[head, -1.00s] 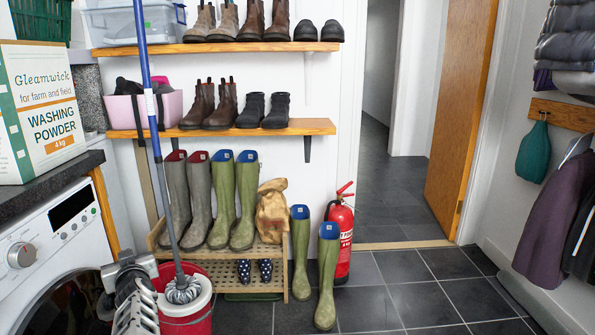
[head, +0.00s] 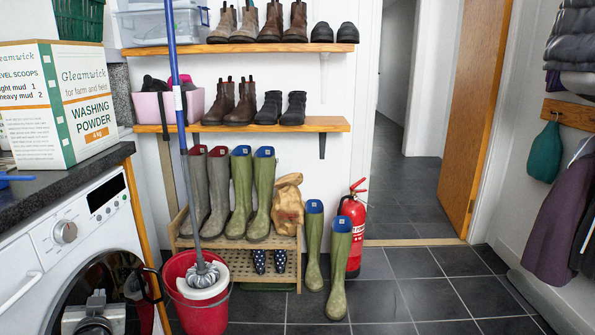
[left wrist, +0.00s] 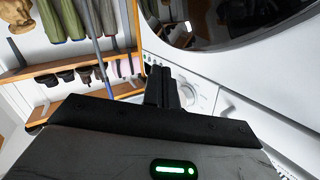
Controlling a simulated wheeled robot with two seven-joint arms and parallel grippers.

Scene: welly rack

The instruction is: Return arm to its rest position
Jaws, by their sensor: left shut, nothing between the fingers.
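My left gripper (head: 96,303) shows at the bottom left of the head view, in front of the washing machine door. In the left wrist view its dark fingers (left wrist: 163,88) are together, with nothing between them. My right gripper is out of view. A wooden welly rack (head: 215,267) holds a grey pair of wellies (head: 206,190) with red linings and a green pair (head: 252,195) with blue linings. Another green pair (head: 326,265) stands upright on the floor to the right of the rack.
The washing machine (head: 45,250) stands at the left under a dark worktop (head: 60,190). A mop (head: 187,140) stands in a red bucket (head: 200,312) beside it. A fire extinguisher (head: 354,220) stands behind the floor wellies. The tiled floor (head: 435,290) at the right is clear.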

